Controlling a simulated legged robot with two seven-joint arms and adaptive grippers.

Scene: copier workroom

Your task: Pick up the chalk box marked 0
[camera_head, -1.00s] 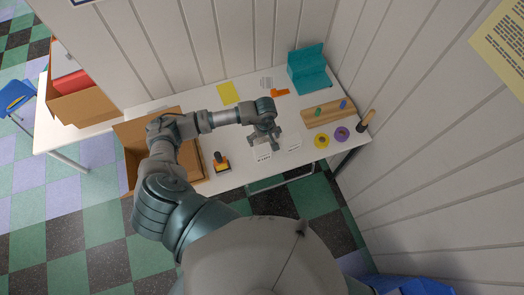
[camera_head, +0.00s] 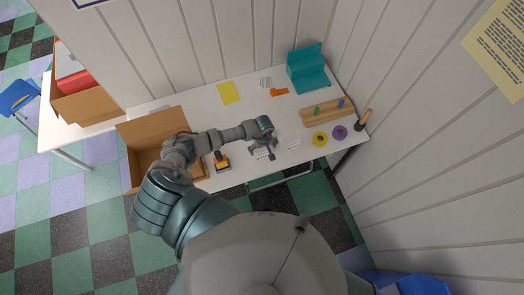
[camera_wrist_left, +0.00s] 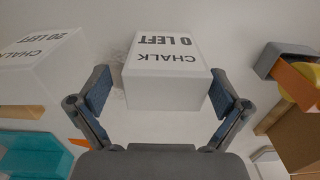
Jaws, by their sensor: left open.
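The chalk box marked 0 (camera_wrist_left: 165,85) is white, with "CHALK" and "0 LEFT" upside down in the left wrist view. My left gripper (camera_wrist_left: 160,88) is open, with one finger on each side of this box and a gap showing at both sides. In the head view my left gripper (camera_head: 263,150) is over the white table at the box, which it partly hides. A second white chalk box, marked 20 (camera_wrist_left: 40,60), stands to the left in the wrist view. It also shows right of the gripper in the head view (camera_head: 293,144). My right gripper is out of view.
An open cardboard box (camera_head: 150,129) and a black-and-orange stamp-like object (camera_head: 222,162) are to the left.

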